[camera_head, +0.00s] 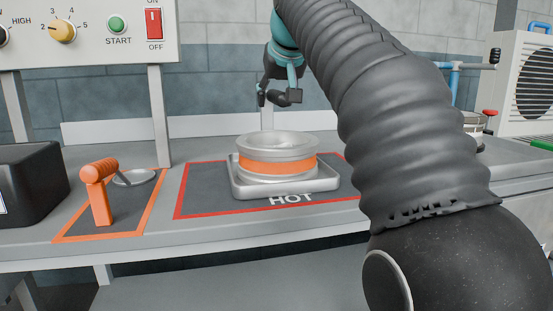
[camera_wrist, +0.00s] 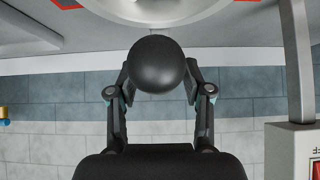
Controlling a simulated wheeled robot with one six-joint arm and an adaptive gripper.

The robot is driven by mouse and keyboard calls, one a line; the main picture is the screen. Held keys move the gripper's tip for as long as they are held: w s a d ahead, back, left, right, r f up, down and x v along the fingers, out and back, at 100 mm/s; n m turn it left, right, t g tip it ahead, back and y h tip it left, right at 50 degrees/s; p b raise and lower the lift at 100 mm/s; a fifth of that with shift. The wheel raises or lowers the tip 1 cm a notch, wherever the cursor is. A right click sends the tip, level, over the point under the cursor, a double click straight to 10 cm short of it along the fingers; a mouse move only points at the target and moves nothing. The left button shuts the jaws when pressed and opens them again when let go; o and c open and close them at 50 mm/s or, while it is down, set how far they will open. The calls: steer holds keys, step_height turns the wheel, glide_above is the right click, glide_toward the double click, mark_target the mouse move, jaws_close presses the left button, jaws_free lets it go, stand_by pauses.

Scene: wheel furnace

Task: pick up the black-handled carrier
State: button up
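In the wrist view, a smooth black rounded knob (camera_wrist: 156,63) sits between the two fingers of my gripper (camera_wrist: 157,75). It looks like the carrier's black handle, but the rest of the carrier is not clear. The fingers stand apart on either side of the knob; I cannot tell whether they press on it. In the head view, my gripper (camera_head: 278,97) points down above and behind a round metal vessel with an orange band (camera_head: 277,164). My arm hides part of the bench to the right.
The vessel stands on a metal tray (camera_head: 248,192) inside the red-edged HOT area (camera_head: 196,196). An orange-handled tool (camera_head: 101,190) stands at left, beside a black box (camera_head: 30,185). A control panel (camera_head: 88,35) hangs upper left. A tiled wall (camera_head: 215,90) is behind.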

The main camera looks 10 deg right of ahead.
jaws_close()
steer(key=shift+r, duration=0.15)
